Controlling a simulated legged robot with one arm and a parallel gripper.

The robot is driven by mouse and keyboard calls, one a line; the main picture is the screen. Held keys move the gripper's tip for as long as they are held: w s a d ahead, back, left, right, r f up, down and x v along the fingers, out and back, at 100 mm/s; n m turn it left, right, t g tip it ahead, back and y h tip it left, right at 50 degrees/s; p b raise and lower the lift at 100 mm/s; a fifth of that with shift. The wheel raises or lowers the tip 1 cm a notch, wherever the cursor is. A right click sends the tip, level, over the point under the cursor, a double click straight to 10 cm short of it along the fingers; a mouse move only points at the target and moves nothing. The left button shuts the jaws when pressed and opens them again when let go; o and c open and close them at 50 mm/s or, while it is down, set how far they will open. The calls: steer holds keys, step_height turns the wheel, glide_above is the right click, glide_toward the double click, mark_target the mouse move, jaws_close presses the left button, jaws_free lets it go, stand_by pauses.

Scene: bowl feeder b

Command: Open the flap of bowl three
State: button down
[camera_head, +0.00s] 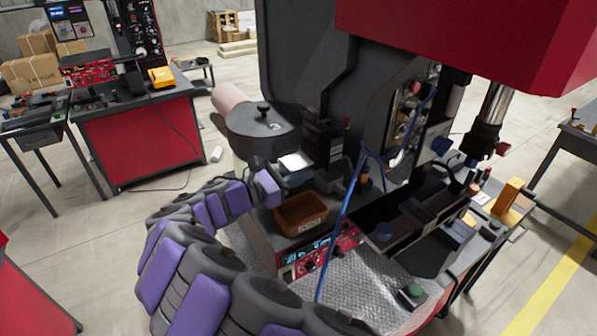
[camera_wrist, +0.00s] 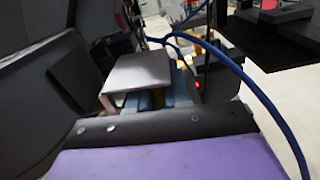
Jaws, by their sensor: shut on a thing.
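Bowl three (camera_head: 275,131) is a dark drum with a "3" and a black knob (camera_head: 263,107) on its top, left of the tall machine in the head view. A pale silver flap-like plate (camera_head: 293,162) lies in front of it, over a blue-grey box (camera_head: 298,180). My gripper (camera_head: 279,178) reaches this plate from the left, below the knob and apart from it. In the wrist view the plate (camera_wrist: 153,72) is just ahead of my dark gripper edge. My gripper is shut, apparently on this silver plate. The fingertips and their contact are hidden.
An orange-brown bin (camera_head: 302,214) stands on the machine, right of my arm. A blue cable (camera_head: 345,215) hangs in front; it crosses the right of the wrist view (camera_wrist: 262,92). The tall dark machine body (camera_head: 310,60) rises behind. Open floor lies to the left.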

steer(key=shift+r+p, duration=0.2)
steer(key=shift+p, duration=0.3)
steer(key=n+p, duration=0.1)
steer(key=p, duration=0.2)
steer(key=shift+a+r, duration=0.1)
steer(key=shift+r, duration=0.25)
steer(key=n+p, duration=0.1)
steer(key=p, duration=0.2)
steer(key=n+p, duration=0.1)
steer(key=p, duration=0.2)
steer(key=shift+w+r+p, duration=0.1)
steer(key=shift+r+p, duration=0.2)
steer(key=shift+r, duration=0.1)
steer(key=shift+n+p, duration=0.5)
steer(key=shift+p, duration=0.75)
steer(key=shift+f, duration=0.1)
steer(key=c, duration=1.2)
jaws_free()
steer(key=shift+w+a+f, duration=0.15)
steer(key=shift+o, duration=0.2)
steer(key=v, duration=1.7)
steer(key=shift+s+a, duration=0.2)
steer(key=shift+s, duration=0.05)
